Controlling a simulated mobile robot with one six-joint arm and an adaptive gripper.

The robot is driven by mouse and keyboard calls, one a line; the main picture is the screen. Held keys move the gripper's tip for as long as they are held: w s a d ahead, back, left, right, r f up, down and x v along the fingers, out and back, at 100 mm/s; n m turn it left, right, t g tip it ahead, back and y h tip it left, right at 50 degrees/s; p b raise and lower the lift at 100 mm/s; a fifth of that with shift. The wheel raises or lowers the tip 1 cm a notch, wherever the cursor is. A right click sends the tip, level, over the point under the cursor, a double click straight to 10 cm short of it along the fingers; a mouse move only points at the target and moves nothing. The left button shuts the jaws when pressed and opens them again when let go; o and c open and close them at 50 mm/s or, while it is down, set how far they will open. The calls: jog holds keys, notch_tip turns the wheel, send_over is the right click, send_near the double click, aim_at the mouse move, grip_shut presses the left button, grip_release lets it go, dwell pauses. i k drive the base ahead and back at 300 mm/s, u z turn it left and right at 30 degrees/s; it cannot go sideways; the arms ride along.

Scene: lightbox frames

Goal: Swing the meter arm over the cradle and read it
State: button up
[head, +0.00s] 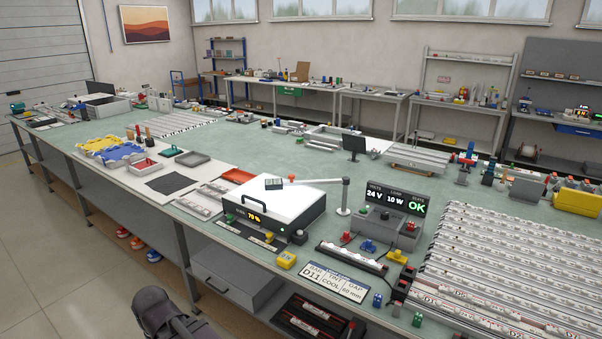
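The meter arm (318,181) is a thin pale bar on a short upright post (344,197). It reaches left from the post, and the small dark meter head (274,184) at its end is over the white-topped box (285,200). That box has a dark front with a lit "70 %" readout. A low dark holder with a strip in it (352,257), possibly the cradle, lies in front of the post, apart from the meter head. The meter face is too small to read. A dark link of my arm shows at the bottom left; my gripper's fingers are not visible.
A display (396,199) reads 24 V, 10 W and OK. A card (334,281) reads bar D11, tint cool, gap 60 mm. Rows of light bars (510,262) fill the right. Green bench top (265,150) is clear behind the box.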

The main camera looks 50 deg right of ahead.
aim_at(270, 183)
jog(key=z, duration=0.45)
jog(key=i, duration=0.6)
jog(key=z, duration=0.85)
jog(key=i, duration=0.65)
jog(key=z, duration=0.3)
